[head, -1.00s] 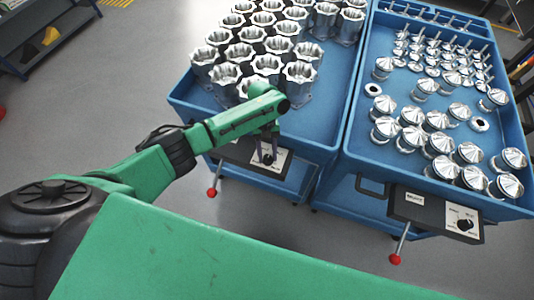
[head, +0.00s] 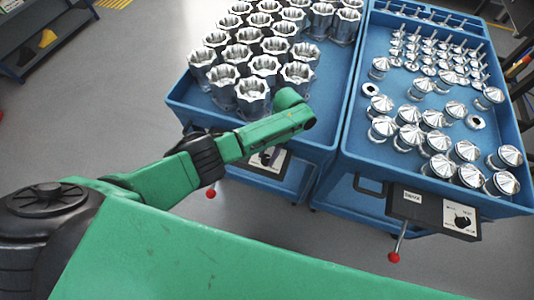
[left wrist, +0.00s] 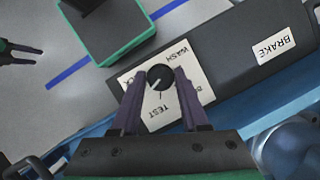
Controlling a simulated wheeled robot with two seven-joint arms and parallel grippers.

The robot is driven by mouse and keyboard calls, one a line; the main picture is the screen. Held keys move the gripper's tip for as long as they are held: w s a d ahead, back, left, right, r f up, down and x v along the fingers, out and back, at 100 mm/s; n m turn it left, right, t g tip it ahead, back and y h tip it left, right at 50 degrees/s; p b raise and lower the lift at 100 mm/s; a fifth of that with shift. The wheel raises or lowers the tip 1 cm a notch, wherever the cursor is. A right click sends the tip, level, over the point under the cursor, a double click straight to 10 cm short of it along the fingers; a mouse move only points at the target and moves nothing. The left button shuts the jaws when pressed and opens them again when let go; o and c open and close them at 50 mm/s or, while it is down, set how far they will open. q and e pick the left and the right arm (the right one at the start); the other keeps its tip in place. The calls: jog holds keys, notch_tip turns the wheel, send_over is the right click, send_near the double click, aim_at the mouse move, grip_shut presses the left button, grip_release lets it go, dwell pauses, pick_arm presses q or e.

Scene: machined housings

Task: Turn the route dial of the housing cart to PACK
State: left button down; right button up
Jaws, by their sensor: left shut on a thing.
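The housing cart (head: 182,102) is the blue cart at left in the head view, loaded with silver octagonal housings (head: 250,92). Its route dial (left wrist: 159,79) is a black knob on a white plate (left wrist: 186,83) in the left wrist view. WASH reads at the dial's upper right and TEST below it, both upside down. A third label is mostly hidden by a finger. The dial's white mark points to the lower left. My left gripper (left wrist: 159,74) is shut on the dial, a purple finger on each side. My right gripper (left wrist: 22,51) shows at the far left, fingers apart, empty.
A BRAKE label (left wrist: 275,46) is on the same dark panel. A red-knobbed lever (head: 211,193) hangs under the housing cart. A second blue cart (head: 345,140) with cone-topped parts and its own dial (head: 463,222) stands close at right.

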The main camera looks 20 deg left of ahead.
pick_arm(q)
jog(key=shift+d+m+t+y+p, duration=0.1)
jog(key=shift+m+t+y+p, duration=0.45)
jog(key=shift+m, duration=1.45)
jog(key=shift+s, duration=0.1)
jog(key=shift+c, duration=2.1)
grip_release()
jog(key=p+v, duration=0.2)
jog(key=v, duration=1.2)
jog(key=shift+r, duration=0.2)
